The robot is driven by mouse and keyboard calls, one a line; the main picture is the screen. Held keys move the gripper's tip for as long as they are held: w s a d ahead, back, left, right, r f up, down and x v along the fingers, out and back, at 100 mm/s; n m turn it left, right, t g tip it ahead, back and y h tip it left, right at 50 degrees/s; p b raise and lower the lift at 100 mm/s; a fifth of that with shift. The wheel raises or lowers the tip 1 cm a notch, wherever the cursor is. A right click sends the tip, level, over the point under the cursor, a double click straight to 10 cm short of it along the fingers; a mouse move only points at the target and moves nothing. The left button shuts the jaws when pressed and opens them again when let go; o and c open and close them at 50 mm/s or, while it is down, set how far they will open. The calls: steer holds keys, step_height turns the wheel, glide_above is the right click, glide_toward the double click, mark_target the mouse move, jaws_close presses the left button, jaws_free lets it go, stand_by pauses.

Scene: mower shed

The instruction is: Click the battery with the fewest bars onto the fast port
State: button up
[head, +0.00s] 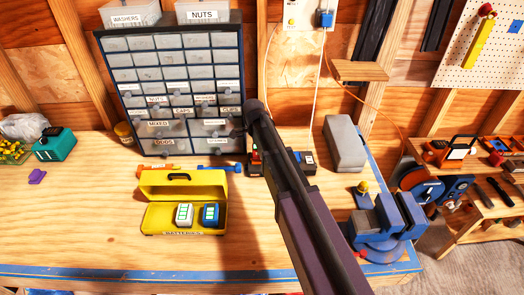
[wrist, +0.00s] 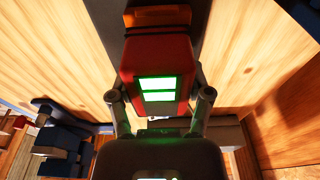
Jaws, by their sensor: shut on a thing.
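A red battery (wrist: 155,70) with two lit green bars stands between the fingers of my gripper (wrist: 160,98), which is shut on it. A dark surface with an orange strip (wrist: 157,17) lies just beyond the battery; whether they touch I cannot tell. In the head view my arm covers most of the gripper and part of a dark charger-like unit (head: 304,162) on the bench; a bit of red and green shows at its left. Two batteries, one white (head: 184,215) and one blue (head: 211,215), stand in the open yellow box (head: 160,220). The fast port cannot be made out.
A grey block (head: 344,144) and a blue vise (head: 380,228) are to the right. A teal block (head: 55,144) and a purple piece (head: 37,176) lie at the left. The front-left bench is clear.

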steer(key=shift+f+b, duration=0.3)
steer(key=o, duration=1.3)
